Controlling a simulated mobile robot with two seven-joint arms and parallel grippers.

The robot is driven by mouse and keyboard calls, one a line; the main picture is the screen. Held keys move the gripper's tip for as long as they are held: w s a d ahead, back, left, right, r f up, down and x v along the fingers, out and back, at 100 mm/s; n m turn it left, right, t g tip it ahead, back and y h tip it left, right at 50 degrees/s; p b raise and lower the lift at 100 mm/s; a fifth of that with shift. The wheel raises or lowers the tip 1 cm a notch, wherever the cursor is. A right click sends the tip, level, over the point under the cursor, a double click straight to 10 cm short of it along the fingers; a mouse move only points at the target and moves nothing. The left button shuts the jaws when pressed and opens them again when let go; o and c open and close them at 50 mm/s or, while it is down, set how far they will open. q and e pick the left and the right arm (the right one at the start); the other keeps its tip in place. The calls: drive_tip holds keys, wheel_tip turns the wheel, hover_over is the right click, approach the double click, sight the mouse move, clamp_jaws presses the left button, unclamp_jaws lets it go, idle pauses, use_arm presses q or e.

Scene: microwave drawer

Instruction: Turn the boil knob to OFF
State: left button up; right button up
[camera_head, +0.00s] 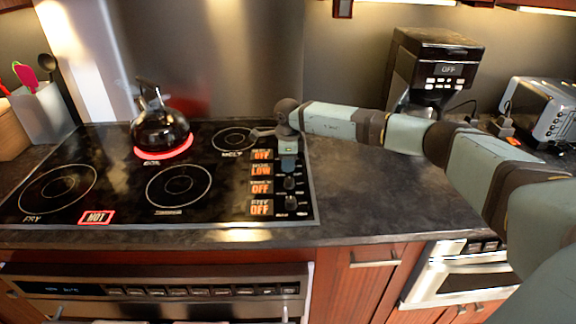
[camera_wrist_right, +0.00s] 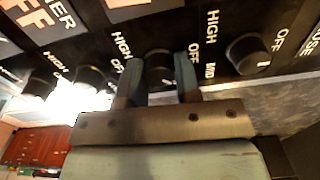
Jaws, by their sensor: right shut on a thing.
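The black cooktop (camera_head: 110,205) has a column of orange displays at its right side. The second display from the back (camera_head: 262,170) reads LOW; the others read OFF. My right gripper (camera_head: 288,162) points down at the knob column beside the LOW display. In the right wrist view, the right gripper (camera_wrist_right: 160,75) has its two fingers on either side of the dark boil knob (camera_wrist_right: 159,62), shut on it. HIGH and OFF marks show by the knobs. In the head view the gripper hides the held knob. My left gripper is not in view.
A dark kettle (camera_head: 160,128) stands on the glowing red burner at the back left. A HOT sign (camera_head: 97,217) is lit at the front. Other knobs (camera_head: 290,203) sit close by. A coffee maker (camera_head: 435,70) and toaster (camera_head: 545,108) stand to the right. The counter right of the cooktop is clear.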

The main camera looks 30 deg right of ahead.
drive_tip(key=n+b, duration=0.1)
drive_tip(key=n, duration=0.3)
drive_tip(key=shift+n+b, duration=0.3)
drive_tip(key=shift+b, duration=0.05)
drive_tip(key=n+b, duration=0.1)
drive_tip(key=n, duration=0.2)
drive_tip(key=shift+n, duration=0.9)
drive_tip(key=o, duration=0.8)
drive_tip(key=shift+o, duration=0.6)
drive_tip(key=shift+r, duration=0.1)
